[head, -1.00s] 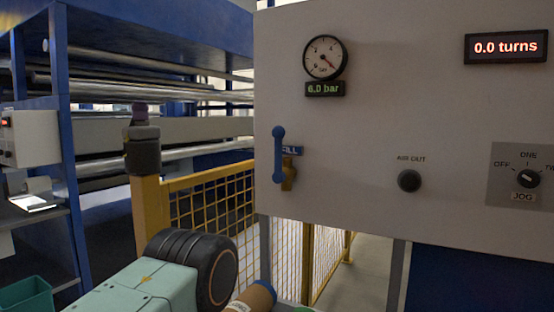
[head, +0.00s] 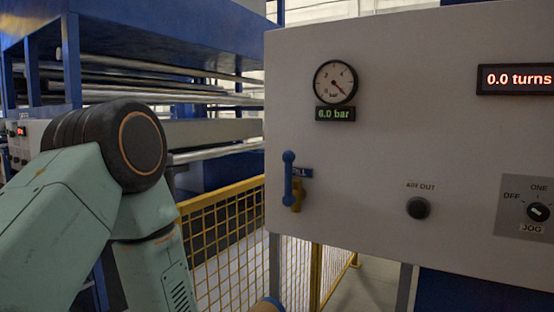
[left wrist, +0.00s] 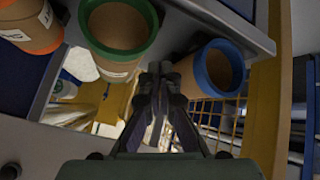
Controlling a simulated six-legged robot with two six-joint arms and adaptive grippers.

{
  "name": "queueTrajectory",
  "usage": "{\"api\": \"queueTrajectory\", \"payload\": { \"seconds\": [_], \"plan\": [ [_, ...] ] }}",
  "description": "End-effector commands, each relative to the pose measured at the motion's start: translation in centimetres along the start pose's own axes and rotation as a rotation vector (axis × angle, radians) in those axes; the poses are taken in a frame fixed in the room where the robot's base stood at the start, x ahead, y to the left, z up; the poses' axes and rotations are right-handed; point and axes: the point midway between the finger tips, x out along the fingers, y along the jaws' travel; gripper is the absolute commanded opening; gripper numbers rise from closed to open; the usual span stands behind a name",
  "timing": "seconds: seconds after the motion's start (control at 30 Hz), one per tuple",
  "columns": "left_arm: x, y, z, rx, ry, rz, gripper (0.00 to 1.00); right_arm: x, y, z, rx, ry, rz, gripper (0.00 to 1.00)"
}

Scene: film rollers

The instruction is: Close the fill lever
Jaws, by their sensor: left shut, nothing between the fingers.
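My left gripper (left wrist: 160,72) shows in the left wrist view, shut and empty, close to cardboard tubes. It is out of the head view, where only my left arm shows, well left of the lever. My right gripper is in neither view.
In the left wrist view a green-rimmed tube (left wrist: 118,25) and a blue-rimmed tube (left wrist: 215,70) lie near the gripper. A yellow mesh fence (head: 225,220) stands left of the panel. An AIR OUT knob (head: 418,208) and a JOG selector (head: 538,212) are right of the lever.

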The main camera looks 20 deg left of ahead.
Motion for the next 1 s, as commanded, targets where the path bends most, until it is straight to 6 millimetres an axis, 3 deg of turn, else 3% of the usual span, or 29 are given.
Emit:
{"api": "queueTrajectory", "payload": {
  "seconds": [0.03,0.17,0.3,0.4,0.5,0.7,1.0],
  "plan": [
    [-1.1,1.1,-4.5,-0.057,0.079,0.031,0.00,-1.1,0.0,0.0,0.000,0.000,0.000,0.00],
    [-3.6,3.1,-13.9,-0.215,0.250,0.118,0.00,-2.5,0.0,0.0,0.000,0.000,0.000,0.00],
    [-7.7,4.8,-23.7,-0.410,0.419,0.244,0.00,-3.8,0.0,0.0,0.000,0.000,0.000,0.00],
    [-10.9,5.5,-29.8,-0.563,0.517,0.352,0.00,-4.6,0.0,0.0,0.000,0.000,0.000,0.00],
    [-13.3,5.8,-34.0,-0.706,0.576,0.457,0.00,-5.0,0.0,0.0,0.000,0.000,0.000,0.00],
    [-14.8,5.9,-37.5,-0.940,0.592,0.615,0.00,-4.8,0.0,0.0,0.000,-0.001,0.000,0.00],
    [-15.2,6.1,-37.9,-1.119,0.547,0.704,0.00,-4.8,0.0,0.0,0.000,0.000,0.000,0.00]
  ]
}}
